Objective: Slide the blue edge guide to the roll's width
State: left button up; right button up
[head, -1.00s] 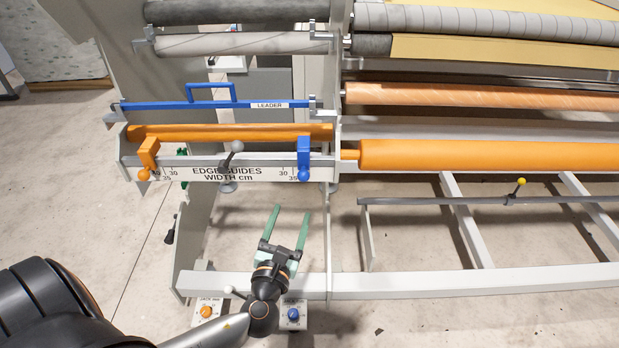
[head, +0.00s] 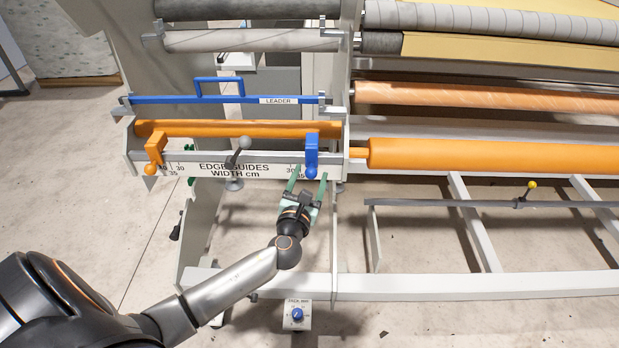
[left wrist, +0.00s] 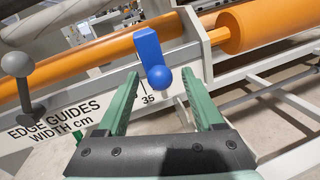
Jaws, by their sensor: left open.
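The blue edge guide (head: 311,152) sits on the white rail at the right end of the width scale (head: 233,172), with its round knob at the bottom. In the left wrist view the blue guide (left wrist: 150,58) hangs near the 35 mark, its knob between the green fingers but farther ahead. My left gripper (head: 308,180) is open and empty, its fingertips just below and around the knob; contact cannot be told. The orange edge guide (head: 155,150) is at the left end of the scale. The orange roll (head: 220,129) lies behind the rail. My right gripper is not in view.
A grey-knobbed lever (head: 240,150) stands mid-rail between the guides; it also shows in the left wrist view (left wrist: 20,70). The blue leader bar (head: 225,100) runs above the roll. A larger orange roller (head: 480,154) extends to the right.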

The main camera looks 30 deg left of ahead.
pick_arm(q)
grip_shut()
dwell(0.5)
dwell(0.8)
